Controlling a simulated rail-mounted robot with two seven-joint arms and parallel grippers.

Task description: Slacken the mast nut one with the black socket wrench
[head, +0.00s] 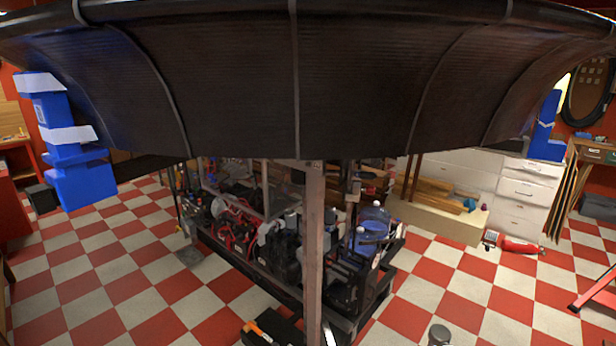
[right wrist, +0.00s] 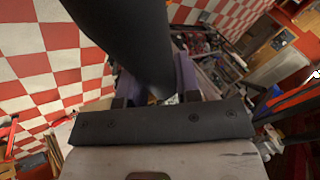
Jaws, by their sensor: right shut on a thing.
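In the right wrist view my right gripper (right wrist: 160,97) is shut on a thick, smooth black bar, which looks like the black socket wrench (right wrist: 125,35). The bar runs from the top of the view down between the purple-edged fingers. Its far end is out of view, and the fingertips are partly hidden behind it. In the head view the dark duct (head: 300,90) fills the top and hides both grippers. Only blue links of my arms show at its left and right sides. I cannot make out mast nut one in either view.
Below the duct stands a dark frame (head: 352,325) with cables, machinery and blue-capped containers, behind a vertical post (head: 314,250). White drawers (head: 520,190) and a red tool (head: 515,245) are at the right.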

